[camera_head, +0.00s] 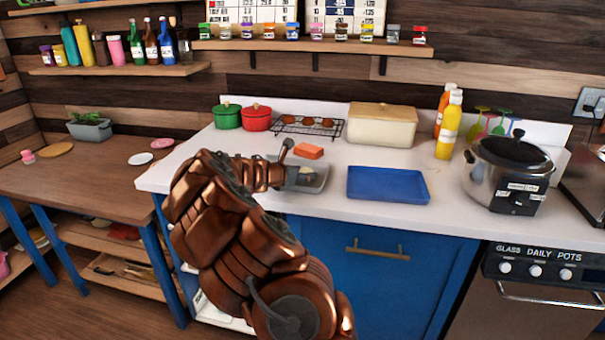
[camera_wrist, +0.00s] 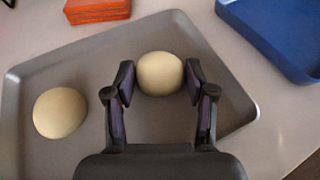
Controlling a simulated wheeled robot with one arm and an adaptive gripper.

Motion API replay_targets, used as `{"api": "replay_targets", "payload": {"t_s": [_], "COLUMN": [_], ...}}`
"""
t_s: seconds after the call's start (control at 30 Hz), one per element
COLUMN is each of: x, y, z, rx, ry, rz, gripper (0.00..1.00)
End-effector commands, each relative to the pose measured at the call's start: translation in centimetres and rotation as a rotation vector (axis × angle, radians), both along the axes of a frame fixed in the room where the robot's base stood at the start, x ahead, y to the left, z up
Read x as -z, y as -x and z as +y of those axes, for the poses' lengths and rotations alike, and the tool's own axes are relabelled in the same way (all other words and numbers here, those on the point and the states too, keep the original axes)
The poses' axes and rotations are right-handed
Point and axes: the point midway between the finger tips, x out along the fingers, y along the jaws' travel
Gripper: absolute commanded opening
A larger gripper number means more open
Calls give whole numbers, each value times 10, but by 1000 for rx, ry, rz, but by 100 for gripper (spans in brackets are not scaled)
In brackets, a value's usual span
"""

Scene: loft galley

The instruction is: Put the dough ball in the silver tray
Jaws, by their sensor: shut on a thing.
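The silver tray (camera_head: 318,181) lies on the white counter and fills much of the wrist view (camera_wrist: 88,75). My gripper (camera_wrist: 160,80) is over the tray, its two fingers shut on a pale dough ball (camera_wrist: 160,73). The held ball appears over the tray's floor near its far right part; whether it touches the floor I cannot tell. A second dough ball (camera_wrist: 60,112) rests on the tray at the left, apart from my fingers. In the head view my arm hides part of the tray, and the fingers are hard to make out.
An orange-red block (camera_head: 308,151) lies just behind the tray. A blue tray (camera_head: 388,184) is to the right. A wire rack (camera_head: 300,128), a cream box (camera_head: 382,125), and red (camera_head: 256,118) and green (camera_head: 228,116) pots stand behind. A slow cooker (camera_head: 508,170) is far right.

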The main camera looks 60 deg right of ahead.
Motion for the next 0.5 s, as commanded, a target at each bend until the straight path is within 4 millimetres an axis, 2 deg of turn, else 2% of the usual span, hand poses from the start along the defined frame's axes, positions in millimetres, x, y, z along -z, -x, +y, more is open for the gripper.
{"api": "replay_targets", "payload": {"t_s": [0.2,0.23,0.43,0.5], "x": [3,3,2,2], "y": [0,0,0,0], "z": [0,0,0,0], "rx": [0,0,-1,-1], "ry": [0,0,0,0], "rz": [0,0,0,0], "gripper": [21,57,78,80]}}
